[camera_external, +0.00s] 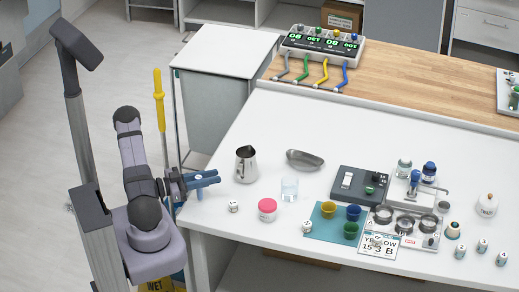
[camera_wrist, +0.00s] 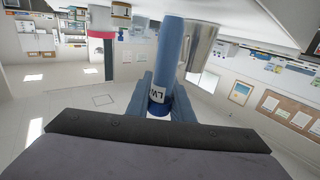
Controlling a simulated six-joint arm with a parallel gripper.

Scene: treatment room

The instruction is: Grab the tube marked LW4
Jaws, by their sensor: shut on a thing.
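My gripper (camera_external: 203,181) is off the left edge of the white table, pointing right towards the tabletop. In the wrist view its blue fingers (camera_wrist: 162,100) are shut on a blue tube (camera_wrist: 168,45).
A metal jug (camera_external: 246,165) stands just right of my gripper. Near it are a scoop (camera_external: 305,159), a glass beaker (camera_external: 289,188), a pink-lidded jar (camera_external: 267,208) and a small labelled block (camera_external: 233,206). Coloured cups stand on a teal mat (camera_external: 318,228). The table's back left is clear.

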